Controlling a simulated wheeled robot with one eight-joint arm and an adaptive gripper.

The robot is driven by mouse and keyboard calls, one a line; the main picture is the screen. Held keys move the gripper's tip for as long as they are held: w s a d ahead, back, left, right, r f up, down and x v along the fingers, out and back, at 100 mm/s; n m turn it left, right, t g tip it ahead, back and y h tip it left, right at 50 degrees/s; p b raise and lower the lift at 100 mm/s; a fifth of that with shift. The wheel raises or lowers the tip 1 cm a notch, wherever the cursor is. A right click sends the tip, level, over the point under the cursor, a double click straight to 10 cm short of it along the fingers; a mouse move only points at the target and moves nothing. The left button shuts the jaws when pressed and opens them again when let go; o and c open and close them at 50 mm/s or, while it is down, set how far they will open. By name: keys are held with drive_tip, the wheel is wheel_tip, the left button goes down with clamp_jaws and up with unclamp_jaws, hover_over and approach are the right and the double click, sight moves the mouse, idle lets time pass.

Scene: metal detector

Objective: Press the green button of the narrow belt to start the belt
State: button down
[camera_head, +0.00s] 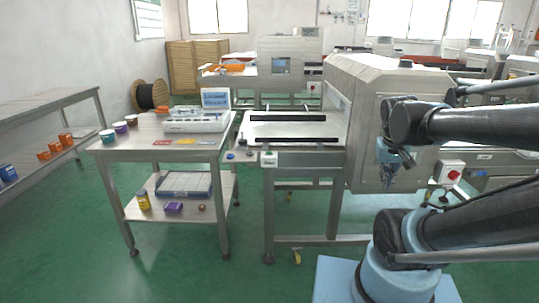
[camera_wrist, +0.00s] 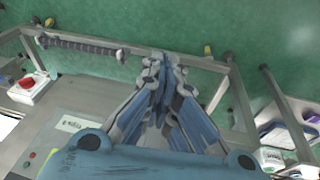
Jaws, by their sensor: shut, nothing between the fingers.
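My gripper (camera_head: 392,178) hangs at the right in front of the pale grey machine housing, pointing down. In the wrist view my gripper (camera_wrist: 160,62) has its blue fingers closed together, with nothing between them, above a grey metal frame over the green floor. A small green button (camera_wrist: 26,164) and a small red one show on a grey panel at the lower left of the wrist view, apart from the fingertips.
A white box with a red button (camera_head: 453,174) stands right of the housing; it also shows in the wrist view (camera_wrist: 27,84). A metal table (camera_head: 130,147) with jars and a scale stands left. Green floor lies open in front.

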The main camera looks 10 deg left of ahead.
drive_tip(key=w+a+r+n+t, duration=0.1)
drive_tip(key=w+a+r, duration=0.15)
drive_tip(key=w, duration=0.25)
drive_tip(key=w+a+r+n, duration=0.1)
drive_tip(key=w+a+r, duration=0.1)
drive_tip(key=w+a, duration=0.25)
wheel_tip(320, 180, up, 2)
drive_tip(key=n+t, duration=0.4)
drive_tip(key=t, duration=0.1)
hover_over(269, 153)
drive_tip(key=a, duration=0.1)
drive_tip(key=shift+w+a, duration=0.1)
drive_tip(key=shift+w, duration=0.25)
drive_tip(key=shift+f, duration=4.4)
drive_tip(key=shift+f, duration=0.35)
